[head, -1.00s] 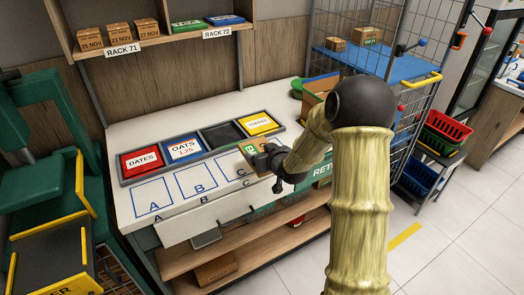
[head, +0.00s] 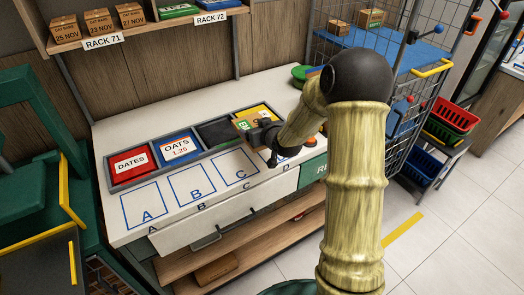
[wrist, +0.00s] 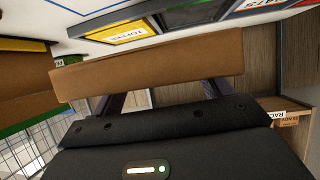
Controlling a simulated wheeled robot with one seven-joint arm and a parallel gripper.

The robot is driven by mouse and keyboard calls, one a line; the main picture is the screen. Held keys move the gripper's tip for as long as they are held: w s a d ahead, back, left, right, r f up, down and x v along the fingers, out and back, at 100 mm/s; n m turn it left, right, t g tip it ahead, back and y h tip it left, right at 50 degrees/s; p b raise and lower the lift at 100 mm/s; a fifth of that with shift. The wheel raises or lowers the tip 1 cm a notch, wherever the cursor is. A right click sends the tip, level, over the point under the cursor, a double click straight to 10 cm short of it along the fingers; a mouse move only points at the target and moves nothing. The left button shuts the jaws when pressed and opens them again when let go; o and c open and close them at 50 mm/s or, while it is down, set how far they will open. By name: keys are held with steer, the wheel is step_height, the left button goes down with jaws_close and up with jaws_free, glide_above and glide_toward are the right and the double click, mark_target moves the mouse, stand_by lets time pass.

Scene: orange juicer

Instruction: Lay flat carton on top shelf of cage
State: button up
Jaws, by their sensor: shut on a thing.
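My gripper (head: 262,134) is shut on a flat brown carton (head: 246,123) with a green label, held in front of the yellow toffee bin. In the wrist view, the carton (wrist: 150,65) lies across the jaws as a long brown slab, and the fingers (wrist: 160,100) reach behind it. The wire cage (head: 436,70) stands at the right of the head view, with a blue top shelf (head: 400,52). Two small cartons (head: 340,28) (head: 371,18) sit at the back of that shelf. The front of the shelf is bare. My arm hides part of the cage's left side.
The counter (head: 250,88) has a tray of bins for dates (head: 130,161), oats (head: 180,146) and toffee (head: 262,110), with marked squares in front. Red and blue baskets (head: 454,113) stand right of the cage.

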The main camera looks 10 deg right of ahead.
steer(key=shift+s+f, duration=0.1)
steer(key=shift+f, duration=0.15)
glide_above(258, 158)
steer(key=shift+f+p, duration=0.3)
steer(key=shift+f, duration=2.35)
steer(key=shift+f+p, duration=0.3)
steer(key=shift+f, duration=1.8)
steer(key=shift+f, duration=0.15)
steer(key=o, duration=1.2)
steer(key=shift+c, duration=0.2)
